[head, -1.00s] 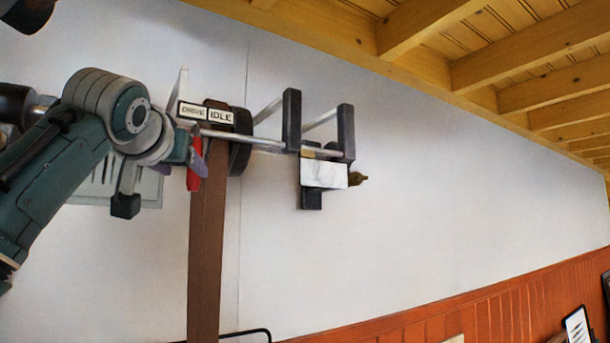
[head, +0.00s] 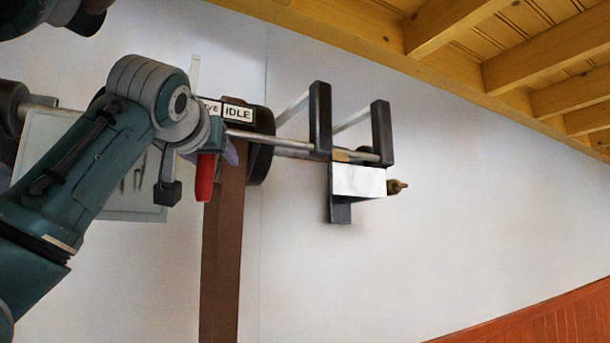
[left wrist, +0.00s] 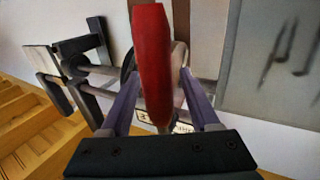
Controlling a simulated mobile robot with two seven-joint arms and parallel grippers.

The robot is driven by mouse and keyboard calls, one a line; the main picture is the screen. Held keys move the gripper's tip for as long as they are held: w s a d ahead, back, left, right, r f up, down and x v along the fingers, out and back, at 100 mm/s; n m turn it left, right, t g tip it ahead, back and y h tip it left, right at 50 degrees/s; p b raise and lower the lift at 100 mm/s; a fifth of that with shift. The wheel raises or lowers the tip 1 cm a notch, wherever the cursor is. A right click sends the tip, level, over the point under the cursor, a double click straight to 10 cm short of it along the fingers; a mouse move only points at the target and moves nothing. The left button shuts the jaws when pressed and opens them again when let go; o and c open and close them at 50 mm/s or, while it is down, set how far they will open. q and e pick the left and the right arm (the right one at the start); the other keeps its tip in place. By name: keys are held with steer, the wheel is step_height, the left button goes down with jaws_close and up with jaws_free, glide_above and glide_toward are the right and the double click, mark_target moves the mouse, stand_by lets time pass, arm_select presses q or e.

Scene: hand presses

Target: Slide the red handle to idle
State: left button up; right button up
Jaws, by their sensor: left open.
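The red handle (head: 205,178) hangs down at the left edge of the brown belt, below and left of the white IDLE label (head: 238,113). A second label beside it is partly covered by my arm and shows only "VE". My left gripper (head: 212,152) is at the upper part of the handle. In the left wrist view the handle (left wrist: 153,50) stands large between the two purple fingers of my left gripper (left wrist: 158,82), which are open on either side of it. I cannot tell whether either finger touches it. My right gripper is not in view.
A metal rod (head: 270,142) runs right from the label to a bracket with two dark uprights (head: 320,120) and a white block (head: 358,181). The brown belt (head: 222,260) hangs down the wall. Wooden beams (head: 450,25) slope overhead. The wall right of the bracket is clear.

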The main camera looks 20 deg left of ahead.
arm_select(q)
steer(key=shift+c, duration=0.2)
jaws_close()
stand_by(0.3)
stand_by(1.0)
